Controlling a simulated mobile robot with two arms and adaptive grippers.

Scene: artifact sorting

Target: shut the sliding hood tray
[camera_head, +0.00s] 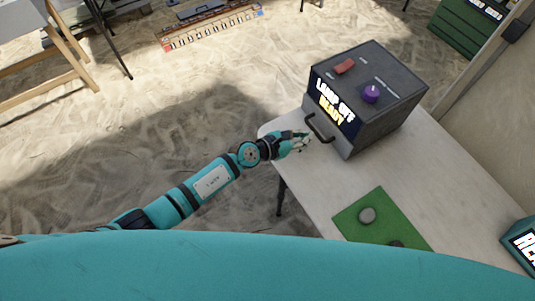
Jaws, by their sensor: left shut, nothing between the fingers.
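A dark grey box (391,112) stands on the pale table and has a black handle (318,128) on its front face. Its front carries white and yellow lettering, and its top has a red switch (345,66) and a purple knob (371,93). No gap shows at the front, so the tray appears to be in the box. My left gripper (304,141) is shut and empty over the table edge, just to the left of the handle. I cannot tell whether it touches the handle. My right gripper is not in view.
A teal box (522,243) stands at the right edge. Sandy ground lies around the table.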

